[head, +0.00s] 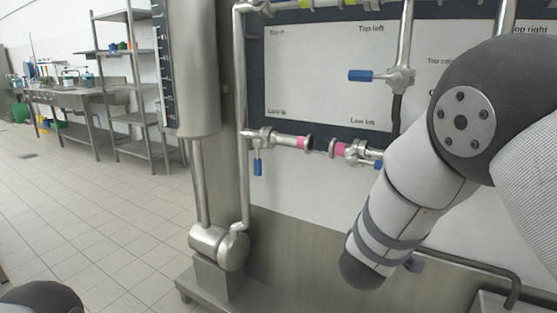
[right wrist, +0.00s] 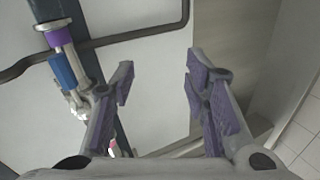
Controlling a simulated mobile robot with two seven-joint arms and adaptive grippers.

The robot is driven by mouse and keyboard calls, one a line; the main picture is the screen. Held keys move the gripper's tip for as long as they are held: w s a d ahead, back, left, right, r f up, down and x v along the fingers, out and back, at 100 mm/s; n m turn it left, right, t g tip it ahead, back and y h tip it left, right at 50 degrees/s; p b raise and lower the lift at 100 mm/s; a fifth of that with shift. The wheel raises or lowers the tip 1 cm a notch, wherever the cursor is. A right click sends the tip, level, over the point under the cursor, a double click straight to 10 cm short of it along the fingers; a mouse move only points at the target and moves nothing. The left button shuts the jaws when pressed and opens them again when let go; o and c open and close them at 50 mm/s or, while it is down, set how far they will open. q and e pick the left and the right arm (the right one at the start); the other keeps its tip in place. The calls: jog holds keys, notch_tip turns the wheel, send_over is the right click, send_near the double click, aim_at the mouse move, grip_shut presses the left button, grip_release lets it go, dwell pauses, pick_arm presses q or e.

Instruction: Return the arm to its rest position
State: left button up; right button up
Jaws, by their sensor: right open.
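My right arm (head: 415,200) comes in from the right in the head view, bent in front of the white panel of the cup filler (head: 325,80). Its gripper is hidden there behind the arm. In the right wrist view my right gripper (right wrist: 160,85) is open, with nothing between its purple-padded fingers. A blue-handled valve (right wrist: 65,70) on a pipe is left of the fingers, and I cannot tell whether they touch. My left gripper is not in view; only a dark rounded part of my body shows at the lower left of the head view.
Steel pipes with blue-handled valves (head: 362,76) run across the panel near my right arm. A steel column (head: 187,65) stands left of it. A bent rail (head: 480,266) is at the lower right. Tiled floor (head: 90,215) is clear at left, with shelves (head: 130,90) far behind.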

jog(key=s+f+m+g+y+p, duration=0.1)
jog(key=s+f+m+g+y, duration=0.5)
jog(key=s+f, duration=1.8)
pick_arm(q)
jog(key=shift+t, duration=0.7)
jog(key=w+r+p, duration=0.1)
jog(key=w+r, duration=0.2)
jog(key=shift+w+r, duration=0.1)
pick_arm(e)
jog(key=s+a+m+g+y, duration=0.1)
jog(key=s+m+g, duration=0.3)
jog(key=s, duration=2.4)
jog(key=a+g, duration=0.1)
jog(key=g, duration=0.3)
jog(key=shift+m, duration=0.4)
jog(key=shift+a+r, duration=0.1)
